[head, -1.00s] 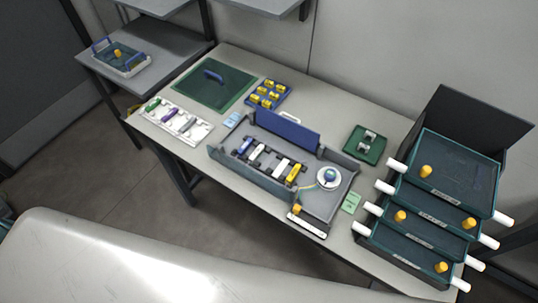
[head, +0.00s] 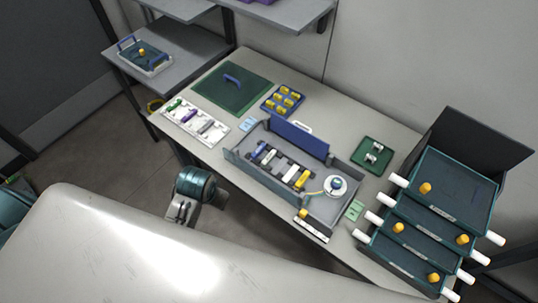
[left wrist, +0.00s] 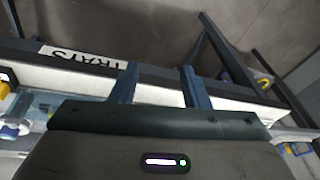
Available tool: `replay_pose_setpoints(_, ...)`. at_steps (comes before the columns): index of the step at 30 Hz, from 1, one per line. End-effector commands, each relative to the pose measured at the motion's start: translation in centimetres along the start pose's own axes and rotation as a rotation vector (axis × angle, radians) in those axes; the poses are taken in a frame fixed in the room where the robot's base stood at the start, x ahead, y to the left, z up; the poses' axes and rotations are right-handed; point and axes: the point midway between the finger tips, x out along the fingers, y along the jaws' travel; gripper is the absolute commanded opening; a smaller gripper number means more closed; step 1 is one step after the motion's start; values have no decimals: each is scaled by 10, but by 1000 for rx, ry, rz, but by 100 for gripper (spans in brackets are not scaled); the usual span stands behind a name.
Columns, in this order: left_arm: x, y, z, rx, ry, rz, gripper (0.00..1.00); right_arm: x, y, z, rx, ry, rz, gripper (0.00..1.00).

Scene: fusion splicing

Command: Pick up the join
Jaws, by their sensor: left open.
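A grey splicing tray (head: 330,210) with a raised blue lid (head: 300,138) sits mid-table. Inside it are a row of blue, white, dark and yellow blocks (head: 282,165) and a white reel (head: 336,187) with a blue centre. A thin yellow line runs from the reel toward the yellow block. I cannot make out the join itself at this size. My left gripper (head: 183,212) is in front of the table edge, left of the tray and apart from it. In the left wrist view its two fingers (left wrist: 158,82) are spread, with nothing between them. My right gripper is not seen.
A white rack (head: 196,121) with coloured pieces, a green mat (head: 233,95) and a blue box of yellow parts (head: 282,100) lie at the left. A small green tray (head: 372,155) lies right of the lid. Stacked dark trays (head: 440,195) fill the right end.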

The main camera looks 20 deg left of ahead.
Motion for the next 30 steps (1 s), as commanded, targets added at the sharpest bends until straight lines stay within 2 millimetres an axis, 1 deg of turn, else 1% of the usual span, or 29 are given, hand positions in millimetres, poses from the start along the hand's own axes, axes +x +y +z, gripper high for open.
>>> replay_pose_setpoints(1, -3, 2, -14, 4, -5, 4, 42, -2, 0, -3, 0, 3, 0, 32)
replay_pose_setpoints(5, -2, 7, -44, 23, -33, 16, 42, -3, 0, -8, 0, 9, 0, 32)
replay_pose_setpoints(8, 1, 14, -74, 44, -62, 32, 42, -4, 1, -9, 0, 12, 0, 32)
replay_pose_setpoints(11, 3, 25, -114, 78, -93, 54, 42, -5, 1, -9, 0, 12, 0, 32)
replay_pose_setpoints(12, 4, 30, -130, 95, -109, 65, 42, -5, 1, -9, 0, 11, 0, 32)
replay_pose_setpoints(14, 3, 38, -154, 121, -130, 78, 42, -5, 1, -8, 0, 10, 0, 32)
replay_pose_setpoints(15, 1, 44, -169, 140, -141, 88, 42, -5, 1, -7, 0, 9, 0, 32)
replay_pose_setpoints(18, -4, 56, -201, 184, -169, 108, 42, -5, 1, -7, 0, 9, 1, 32)
replay_pose_setpoints(21, -10, 66, -223, 220, -189, 121, 42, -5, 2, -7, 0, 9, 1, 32)
replay_pose_setpoints(24, -14, 72, -235, 240, -202, 128, 42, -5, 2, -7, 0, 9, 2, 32)
replay_pose_setpoints(26, -13, 73, -238, 246, -206, 130, 42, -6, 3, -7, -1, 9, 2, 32)
replay_pose_setpoints(29, -3, 74, -236, 249, -210, 130, 42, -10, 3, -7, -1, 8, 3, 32)
replay_pose_setpoints(30, 4, 75, -234, 249, -211, 130, 42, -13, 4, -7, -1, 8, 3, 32)
